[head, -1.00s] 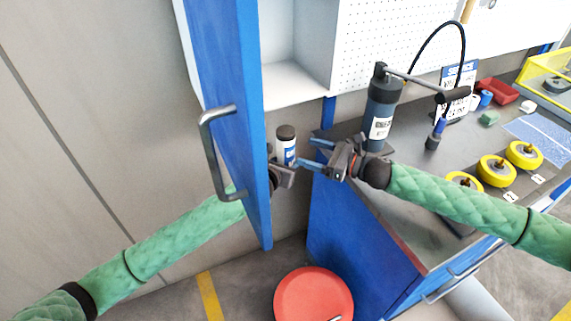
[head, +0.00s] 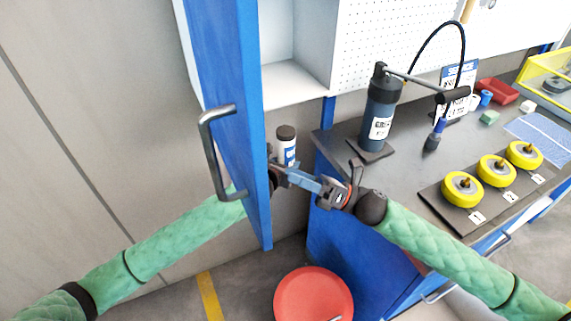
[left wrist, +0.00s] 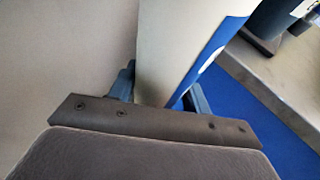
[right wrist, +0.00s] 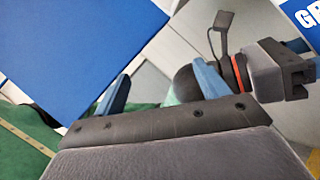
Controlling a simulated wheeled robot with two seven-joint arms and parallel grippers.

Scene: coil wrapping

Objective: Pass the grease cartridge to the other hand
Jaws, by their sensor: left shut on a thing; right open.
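The grease cartridge (head: 287,151) is a white and blue cylinder with a dark cap, upright beside the blue door's edge. My left gripper (head: 276,174), partly hidden by the door, is shut on its lower part. The cartridge fills the space between the left fingers in the left wrist view (left wrist: 178,50). My right gripper (head: 291,176) is open and empty, its blue fingers pointing left just below the cartridge. In the right wrist view, the cartridge's lettered label (right wrist: 306,14) is cut off at the top right corner, outside the right fingers (right wrist: 162,88).
The open blue door (head: 232,110) stands close to the left arm. The workbench (head: 408,178) carries a dark grease pump (head: 380,112) and yellow wheels (head: 462,188). A red round stool or lid (head: 313,293) is below. A white shelf (head: 292,84) is behind.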

